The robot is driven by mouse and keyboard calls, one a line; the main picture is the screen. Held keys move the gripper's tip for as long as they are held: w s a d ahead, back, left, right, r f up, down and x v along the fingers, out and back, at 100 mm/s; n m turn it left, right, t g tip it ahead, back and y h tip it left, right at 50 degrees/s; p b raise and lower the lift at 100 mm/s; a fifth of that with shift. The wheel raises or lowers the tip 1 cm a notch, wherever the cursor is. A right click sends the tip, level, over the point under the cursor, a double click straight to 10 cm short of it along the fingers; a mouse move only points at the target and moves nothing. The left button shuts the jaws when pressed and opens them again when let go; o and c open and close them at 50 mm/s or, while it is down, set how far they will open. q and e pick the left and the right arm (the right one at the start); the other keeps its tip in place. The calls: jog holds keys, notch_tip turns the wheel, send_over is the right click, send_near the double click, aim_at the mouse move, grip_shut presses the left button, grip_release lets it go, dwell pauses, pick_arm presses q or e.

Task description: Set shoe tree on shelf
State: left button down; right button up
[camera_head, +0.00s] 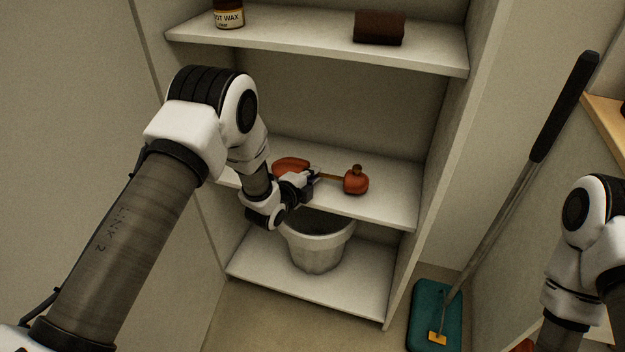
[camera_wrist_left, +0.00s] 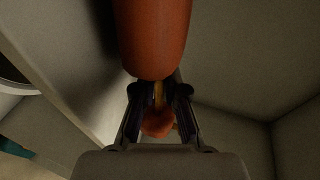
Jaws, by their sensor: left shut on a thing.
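The shoe tree is orange-brown, with a long rounded toe part (camera_head: 290,164), a thin rod and a rounded heel block (camera_head: 356,181) with a small knob. My left gripper (camera_head: 314,177) is shut on its rod, between the two ends. In the left wrist view the toe part (camera_wrist_left: 152,38) is close above the fingers (camera_wrist_left: 158,92), and the other end (camera_wrist_left: 158,122) shows between them. The shoe tree is over the middle shelf (camera_head: 392,203), near its front; whether it touches the board I cannot tell. My right gripper is out of view.
The upper shelf (camera_head: 310,40) holds a wax jar (camera_head: 229,15) and a dark brown block (camera_head: 380,27). A light bucket (camera_head: 317,250) stands on the bottom shelf. A long-handled mop (camera_head: 490,200) leans at right. An orange-brown piece (camera_head: 523,346) shows at the bottom edge.

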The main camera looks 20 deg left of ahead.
pick_arm(q)
jog(key=shift+f, duration=0.35)
jog(key=shift+f, duration=0.15)
jog(key=c, duration=1.5)
grip_release()
